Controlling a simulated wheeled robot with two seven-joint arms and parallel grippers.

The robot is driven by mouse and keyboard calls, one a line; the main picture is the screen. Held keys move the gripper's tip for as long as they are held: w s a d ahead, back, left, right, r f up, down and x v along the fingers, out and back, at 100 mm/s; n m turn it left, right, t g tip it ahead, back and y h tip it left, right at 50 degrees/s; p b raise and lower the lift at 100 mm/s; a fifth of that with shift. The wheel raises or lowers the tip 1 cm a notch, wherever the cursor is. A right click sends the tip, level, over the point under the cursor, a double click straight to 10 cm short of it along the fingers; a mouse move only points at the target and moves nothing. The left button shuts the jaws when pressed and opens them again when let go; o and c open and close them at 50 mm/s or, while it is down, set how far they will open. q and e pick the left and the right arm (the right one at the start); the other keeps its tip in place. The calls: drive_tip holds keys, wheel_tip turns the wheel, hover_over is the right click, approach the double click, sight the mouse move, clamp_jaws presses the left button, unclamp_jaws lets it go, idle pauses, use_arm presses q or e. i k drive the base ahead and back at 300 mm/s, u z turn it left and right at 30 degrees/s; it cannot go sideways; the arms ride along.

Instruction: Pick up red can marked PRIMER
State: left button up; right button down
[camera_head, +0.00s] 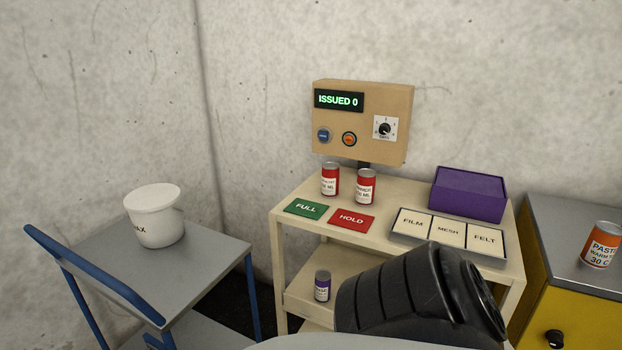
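Two red cans with white labels and grey tops stand upright on the top of the cream shelf cart (285,226). They are side by side at the back left, below the control box. The left red can (330,180) and the right red can (365,187) stand a small gap apart. Their label print is too small to tell surely which reads PRIMER. Neither of my grippers is in view, and nothing is seen touching the cans.
A green FULL card (306,208) and a red HOLD card (352,220) lie before the cans. The control box (362,120) reads ISSUED 0. A labelled tray (448,250) and purple box (468,194) sit right. A white bucket (156,215) stands left; an orange PASTE can (601,245) far right.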

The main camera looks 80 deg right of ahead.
sight(367, 179)
drive_tip(key=z, duration=0.4)
drive_tip(key=i, duration=1.2)
drive_tip(key=z, duration=3.95)
drive_tip(key=k, duration=0.3)
drive_tip(key=u, duration=0.9)
